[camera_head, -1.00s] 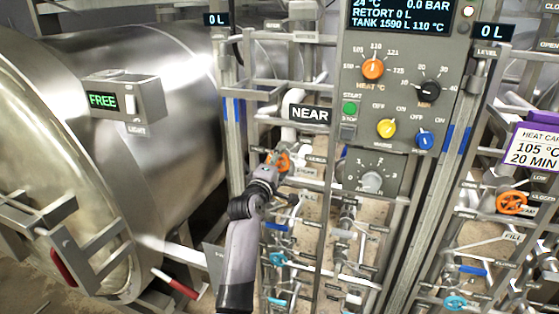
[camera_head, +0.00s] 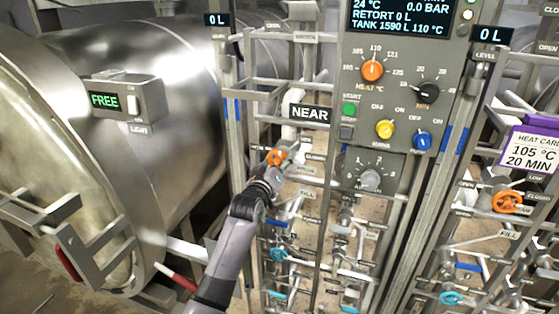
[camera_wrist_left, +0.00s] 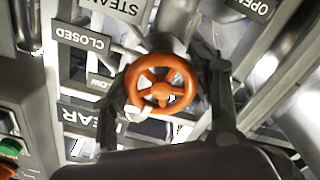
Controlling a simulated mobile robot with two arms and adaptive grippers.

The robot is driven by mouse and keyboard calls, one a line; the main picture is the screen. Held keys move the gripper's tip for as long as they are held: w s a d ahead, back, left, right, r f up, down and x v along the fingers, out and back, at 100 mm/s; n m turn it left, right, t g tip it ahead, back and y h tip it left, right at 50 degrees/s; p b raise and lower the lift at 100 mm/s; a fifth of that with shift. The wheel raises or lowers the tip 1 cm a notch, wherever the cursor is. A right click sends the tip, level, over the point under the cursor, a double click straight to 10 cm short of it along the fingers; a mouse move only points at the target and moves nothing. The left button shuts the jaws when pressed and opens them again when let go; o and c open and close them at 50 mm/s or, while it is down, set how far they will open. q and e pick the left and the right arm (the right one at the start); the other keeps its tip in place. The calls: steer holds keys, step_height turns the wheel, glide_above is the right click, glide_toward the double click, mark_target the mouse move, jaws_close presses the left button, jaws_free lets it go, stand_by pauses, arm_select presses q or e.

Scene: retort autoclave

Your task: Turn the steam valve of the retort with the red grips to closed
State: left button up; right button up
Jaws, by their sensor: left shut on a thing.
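The orange steam valve wheel (camera_head: 277,157) sits on the pipe rack to the right of the large steel retort (camera_head: 165,110). That retort has red grips (camera_head: 183,284) at its door. In the left wrist view the spoked orange wheel (camera_wrist_left: 180,97) faces me, with "STEAM", "CLOSED" and "OPEN" plates around it. My left gripper (camera_head: 273,172) is at the wheel, with a finger on each side of it, and is shut on it. The finger contacts are partly hidden. My right gripper is not in view.
Cyan valve wheels (camera_head: 279,255) and pipes lie below. Another orange wheel (camera_head: 507,202) is on the right rack. A grey box reading "FREE" (camera_head: 120,100) is on the retort.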

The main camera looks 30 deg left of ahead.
arm_select(q)
steer(key=m, duration=0.4)
steer(key=shift+f+m+p, duration=0.25)
steer(key=shift+m+p, duration=0.15)
steer(key=m, duration=0.3)
steer(key=shift+a+m+p, duration=0.15)
steer(key=shift+m+p, duration=0.15)
steer(key=m, duration=0.3)
steer(key=shift+s+a+m, duration=0.1)
steer(key=shift+m, duration=0.2)
steer(key=shift+m+p, duration=0.4)
steer(key=shift+m, duration=1.4)
steer(key=shift+a, duration=0.1)
steer(key=o, duration=1.1)
steer(key=shift+r, duration=0.15)
steer(key=shift+o, duration=0.2)
steer(key=shift+s, duration=0.15)
